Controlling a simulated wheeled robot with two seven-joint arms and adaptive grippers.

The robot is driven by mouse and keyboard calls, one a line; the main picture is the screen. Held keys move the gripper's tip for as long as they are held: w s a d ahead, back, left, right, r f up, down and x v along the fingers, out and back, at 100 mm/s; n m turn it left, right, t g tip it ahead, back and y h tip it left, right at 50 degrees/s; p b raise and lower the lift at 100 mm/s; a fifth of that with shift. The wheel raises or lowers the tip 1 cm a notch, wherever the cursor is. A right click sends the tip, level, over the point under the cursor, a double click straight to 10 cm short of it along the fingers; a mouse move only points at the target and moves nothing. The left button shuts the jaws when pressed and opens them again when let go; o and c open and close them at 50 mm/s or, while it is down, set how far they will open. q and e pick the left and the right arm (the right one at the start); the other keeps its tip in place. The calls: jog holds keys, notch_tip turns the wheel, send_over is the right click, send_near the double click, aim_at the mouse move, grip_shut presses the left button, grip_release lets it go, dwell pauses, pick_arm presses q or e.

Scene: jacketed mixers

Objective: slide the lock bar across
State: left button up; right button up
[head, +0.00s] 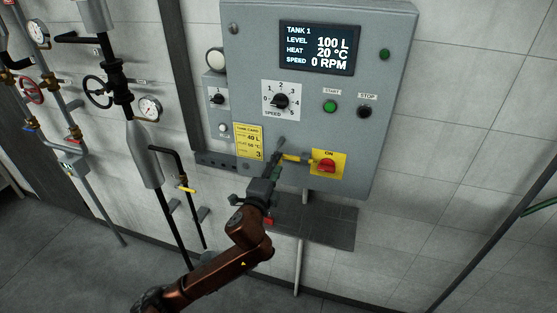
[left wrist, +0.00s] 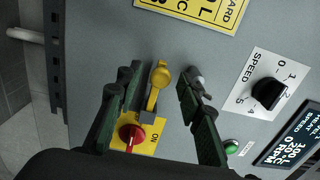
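The yellow lock bar (head: 293,158) is on the grey control panel, left of the red rotary switch (head: 326,166) on its yellow plate marked ON. My left gripper (head: 276,160) is at the panel's lower part, partly covering the bar's left end. In the left wrist view the left gripper (left wrist: 162,76) is open, one finger on each side of the bar; contact cannot be told. My right gripper is not in view.
The panel (head: 235,60) carries a display (head: 317,47) reading 100 L, 20 °C, 0 RPM. It also has a speed knob (head: 281,101), green start button (head: 330,106), dark stop button (head: 364,111) and yellow tank card (head: 249,141).

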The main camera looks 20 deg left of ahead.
pick_arm(q)
jog(key=shift+w, duration=1.1)
grip_shut()
